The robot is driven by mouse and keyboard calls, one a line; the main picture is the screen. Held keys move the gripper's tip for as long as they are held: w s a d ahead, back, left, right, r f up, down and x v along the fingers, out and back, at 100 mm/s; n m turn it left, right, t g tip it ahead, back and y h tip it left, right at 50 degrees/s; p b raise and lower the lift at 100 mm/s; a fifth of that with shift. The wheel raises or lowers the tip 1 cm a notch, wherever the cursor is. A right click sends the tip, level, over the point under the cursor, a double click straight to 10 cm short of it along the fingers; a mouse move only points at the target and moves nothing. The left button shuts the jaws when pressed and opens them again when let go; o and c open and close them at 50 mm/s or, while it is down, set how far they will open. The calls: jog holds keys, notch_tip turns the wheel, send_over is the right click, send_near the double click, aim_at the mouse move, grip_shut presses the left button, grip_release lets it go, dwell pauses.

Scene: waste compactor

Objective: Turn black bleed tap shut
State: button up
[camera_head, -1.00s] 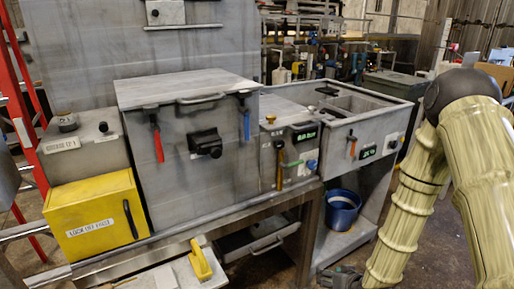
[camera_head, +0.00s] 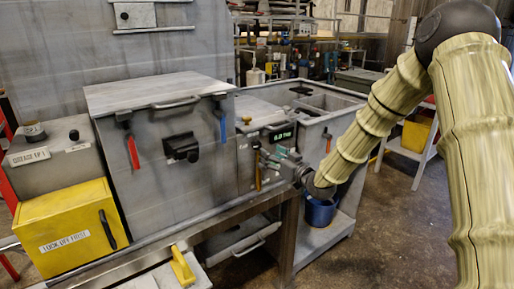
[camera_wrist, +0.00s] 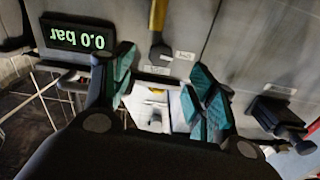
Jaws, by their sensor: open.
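A black tap (camera_head: 182,147) with a round knob sits on the front of the large grey box, between a red handle and a blue handle. A black tap (camera_wrist: 280,115) also shows at the right of the wrist view, which is upside down. My gripper (camera_head: 268,160) is in front of the smaller grey panel, to the right of the black tap and apart from it. In the wrist view its teal-padded fingers (camera_wrist: 163,88) are spread with nothing clearly held between them. My gripper hides part of the small panel's lower fittings.
An orange handle (camera_head: 258,172) hangs close beside my gripper. A green display (camera_head: 282,134) is just above; it reads 0.0 bar in the wrist view. A yellow box (camera_head: 66,232) is at left, a blue bucket (camera_head: 320,211) below right.

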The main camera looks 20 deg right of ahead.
aim_at(258, 147)
jog(key=p+x, duration=0.1)
jog(key=x, duration=0.7)
jog(key=shift+f, duration=0.1)
jog(key=c, duration=1)
